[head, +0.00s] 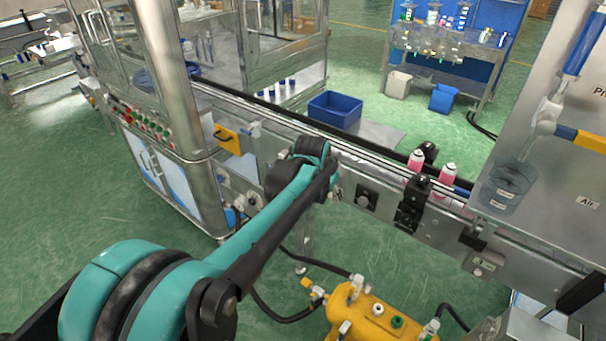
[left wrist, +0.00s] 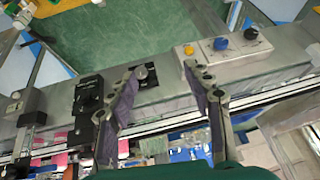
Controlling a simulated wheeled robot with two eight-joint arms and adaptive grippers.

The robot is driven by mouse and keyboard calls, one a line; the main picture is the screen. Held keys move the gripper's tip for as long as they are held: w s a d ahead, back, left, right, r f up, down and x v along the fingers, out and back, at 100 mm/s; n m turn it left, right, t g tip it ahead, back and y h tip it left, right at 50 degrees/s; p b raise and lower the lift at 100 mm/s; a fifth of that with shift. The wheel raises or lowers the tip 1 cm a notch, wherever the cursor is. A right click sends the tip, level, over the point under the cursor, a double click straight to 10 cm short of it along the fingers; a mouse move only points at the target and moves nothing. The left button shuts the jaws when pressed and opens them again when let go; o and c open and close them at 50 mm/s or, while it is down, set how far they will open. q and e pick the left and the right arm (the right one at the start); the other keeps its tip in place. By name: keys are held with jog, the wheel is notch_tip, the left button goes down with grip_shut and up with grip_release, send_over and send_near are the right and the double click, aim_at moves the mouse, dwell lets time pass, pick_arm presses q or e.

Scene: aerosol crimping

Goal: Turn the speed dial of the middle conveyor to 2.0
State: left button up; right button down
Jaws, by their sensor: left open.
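The middle conveyor (head: 285,125) runs from upper left to lower right in the head view. A black dial on a dark square plate (head: 367,199) sits on its front side panel; a similar dial shows in the left wrist view (left wrist: 141,72), close to the left fingertip. Its scale is too small to read. My left gripper (left wrist: 160,70) is open and empty, its two fingers spread over the side panel, with the dial nearer the left finger. In the head view my left arm hides the fingers. My right gripper is not in view.
A black sensor block (head: 411,205) stands right of the dial, near two pink cans (head: 447,175) on the belt. A control box with yellow, blue and black knobs (left wrist: 220,44) lies right in the left wrist view. A yellow tank (head: 375,318) stands below.

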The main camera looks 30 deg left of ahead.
pick_arm(q)
jog(key=w+a+f+g+p, duration=0.1)
jog(key=w+a+f+p, duration=0.1)
jog(key=w+a+f, duration=0.35)
jog(key=w+a+f+p, duration=0.1)
jog(key=w+a+f, duration=0.2)
jog(key=w+a, duration=0.55)
jog(key=a+f+b, duration=0.2)
jog(key=a+f, duration=0.1)
jog(key=f, duration=0.4)
jog(key=shift+w+m, duration=0.3)
jog(key=shift+w, duration=0.15)
jog(key=shift+c, duration=0.3)
jog(key=c, duration=1.1)
